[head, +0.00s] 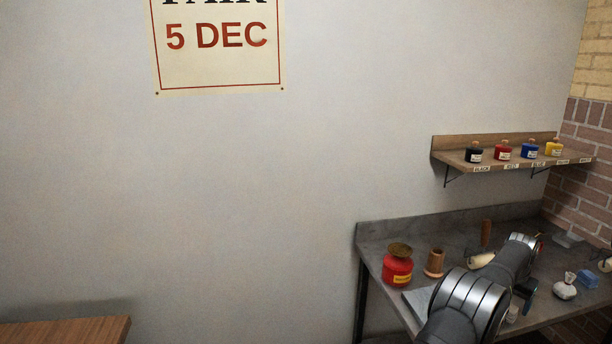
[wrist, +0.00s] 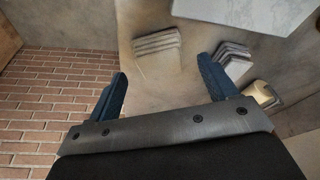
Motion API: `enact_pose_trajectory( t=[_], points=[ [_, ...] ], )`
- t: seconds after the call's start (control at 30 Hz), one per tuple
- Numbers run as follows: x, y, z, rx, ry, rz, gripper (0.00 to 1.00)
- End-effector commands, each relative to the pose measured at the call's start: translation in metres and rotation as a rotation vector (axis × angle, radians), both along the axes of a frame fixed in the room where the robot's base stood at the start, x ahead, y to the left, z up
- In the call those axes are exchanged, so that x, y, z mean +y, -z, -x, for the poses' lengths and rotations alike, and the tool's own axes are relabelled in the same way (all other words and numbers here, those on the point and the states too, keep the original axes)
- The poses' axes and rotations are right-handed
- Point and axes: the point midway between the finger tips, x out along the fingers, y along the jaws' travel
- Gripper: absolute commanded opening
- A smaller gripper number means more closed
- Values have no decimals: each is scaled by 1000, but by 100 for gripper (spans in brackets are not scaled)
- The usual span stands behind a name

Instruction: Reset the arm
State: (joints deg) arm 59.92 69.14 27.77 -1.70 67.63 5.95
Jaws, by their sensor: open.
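My arm reaches over the grey metal workbench (head: 400,237) at the lower right of the head view. In the wrist view my gripper (wrist: 161,72) has its two blue fingers spread wide apart with nothing between them. A low grey ribbed stack (wrist: 157,42) lies beyond the fingertips. A second grey stack (wrist: 236,52) is near the right finger, and I cannot tell whether they touch. In the head view my own arm hides part of the bench and most of the gripper.
A red can (head: 397,268) and a brown wooden piece (head: 434,263) stand left of my arm. A white lump (head: 564,290) and a blue block (head: 588,278) are to its right. A wall shelf (head: 455,157) holds several coloured jars. Brick floor (wrist: 55,100) shows at left.

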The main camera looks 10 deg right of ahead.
Motion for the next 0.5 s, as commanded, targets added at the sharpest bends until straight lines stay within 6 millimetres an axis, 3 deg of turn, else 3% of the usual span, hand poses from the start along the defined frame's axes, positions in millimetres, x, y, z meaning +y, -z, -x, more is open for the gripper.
enact_pose_trajectory(
  t=[0.4,0.5],
  points=[
    [21,-83,9,-1,0,2,78],
    [24,-92,11,1,0,-3,78]
  ],
)
